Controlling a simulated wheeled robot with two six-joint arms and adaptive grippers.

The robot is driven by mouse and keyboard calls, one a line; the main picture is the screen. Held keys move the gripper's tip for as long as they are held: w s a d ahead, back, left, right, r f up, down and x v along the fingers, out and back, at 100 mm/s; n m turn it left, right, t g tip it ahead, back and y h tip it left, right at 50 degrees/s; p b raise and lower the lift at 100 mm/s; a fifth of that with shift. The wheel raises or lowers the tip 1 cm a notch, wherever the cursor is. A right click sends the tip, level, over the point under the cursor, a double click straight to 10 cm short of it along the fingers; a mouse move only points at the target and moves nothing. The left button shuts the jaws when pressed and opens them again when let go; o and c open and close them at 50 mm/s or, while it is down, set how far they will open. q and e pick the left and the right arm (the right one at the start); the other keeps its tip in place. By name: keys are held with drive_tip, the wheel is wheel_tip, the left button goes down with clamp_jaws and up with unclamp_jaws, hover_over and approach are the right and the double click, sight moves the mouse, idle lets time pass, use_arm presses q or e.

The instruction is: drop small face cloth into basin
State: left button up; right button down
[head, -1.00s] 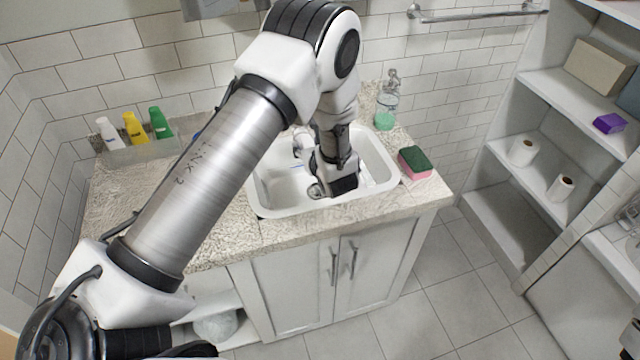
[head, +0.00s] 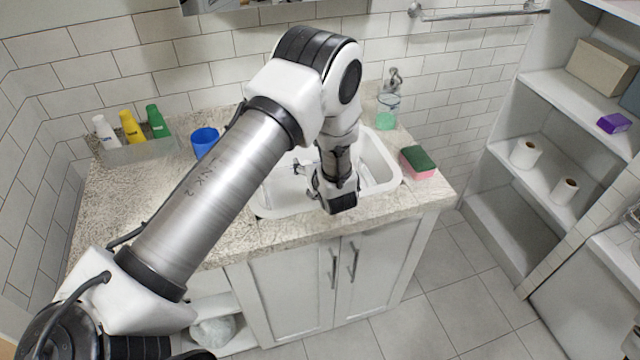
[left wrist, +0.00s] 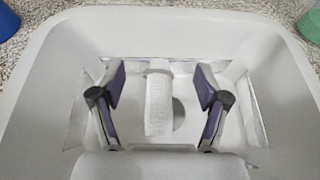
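The white basin (head: 382,165) is set in the speckled counter; its rim and inside walls also show in the left wrist view (left wrist: 60,110). My left gripper (head: 303,168) is over the basin, pointing in toward its back. In the left wrist view its two fingers (left wrist: 159,82) are spread apart. A narrow white textured piece, which looks like the folded small face cloth (left wrist: 158,105), shows between them with a gap on each side. It appears to be inside the basin, partly covering the round drain (left wrist: 178,114). My right gripper is not in view.
A blue cup (head: 204,142) and a tray of bottles (head: 140,152) stand left on the counter. A green soap dispenser (head: 387,112) and a sponge (head: 418,163) stand right of the basin. Open shelves (head: 555,170) are at the far right.

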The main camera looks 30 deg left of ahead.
use_arm(q)
drive_tip(key=v, duration=1.2)
drive_tip(key=shift+r, duration=0.1)
drive_tip(key=shift+w, duration=0.1)
